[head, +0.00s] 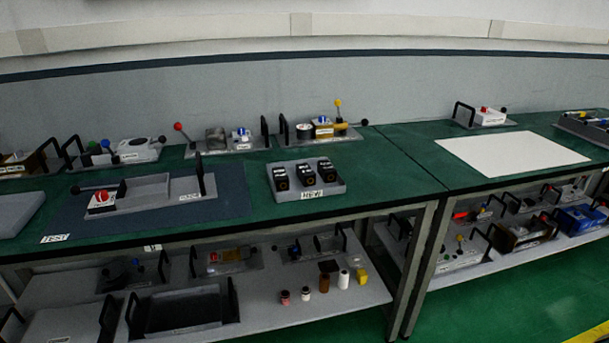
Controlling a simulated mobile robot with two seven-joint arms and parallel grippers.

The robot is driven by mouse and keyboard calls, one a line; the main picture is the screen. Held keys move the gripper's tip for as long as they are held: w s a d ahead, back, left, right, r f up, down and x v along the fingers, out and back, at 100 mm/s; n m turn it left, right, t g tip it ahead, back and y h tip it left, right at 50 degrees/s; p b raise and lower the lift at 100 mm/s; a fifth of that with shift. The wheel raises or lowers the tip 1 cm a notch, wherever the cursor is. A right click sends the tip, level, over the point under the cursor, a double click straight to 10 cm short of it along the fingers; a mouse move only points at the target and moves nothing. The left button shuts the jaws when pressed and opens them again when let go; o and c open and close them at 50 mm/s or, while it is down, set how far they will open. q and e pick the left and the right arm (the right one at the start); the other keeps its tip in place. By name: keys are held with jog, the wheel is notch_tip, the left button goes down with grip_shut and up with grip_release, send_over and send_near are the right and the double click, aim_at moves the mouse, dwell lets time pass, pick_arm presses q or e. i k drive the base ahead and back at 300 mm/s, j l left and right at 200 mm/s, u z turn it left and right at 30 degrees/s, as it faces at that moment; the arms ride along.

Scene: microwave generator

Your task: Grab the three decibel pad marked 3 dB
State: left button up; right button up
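A grey tray (338,188) near the front edge of the green bench holds three small black pads side by side. They are a left pad (281,178), a middle pad (303,174) and a right pad (326,171). Each has pale lettering on top that is too small to read, so I cannot tell which one is marked 3 dB. A white label (312,194) sits on the tray's front. Neither of my grippers shows in the head view.
Lever devices (222,140) stand along the back. A white sheet (512,149) lies on the right bench. Bench surface right of the tray (385,170) is clear.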

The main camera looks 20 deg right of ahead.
aim_at(306, 174)
jog(key=i+j, duration=0.3)
jog(key=i, duration=0.2)
jog(key=i+j+z, duration=0.15)
jog(key=i, duration=0.35)
jog(key=j, duration=0.1)
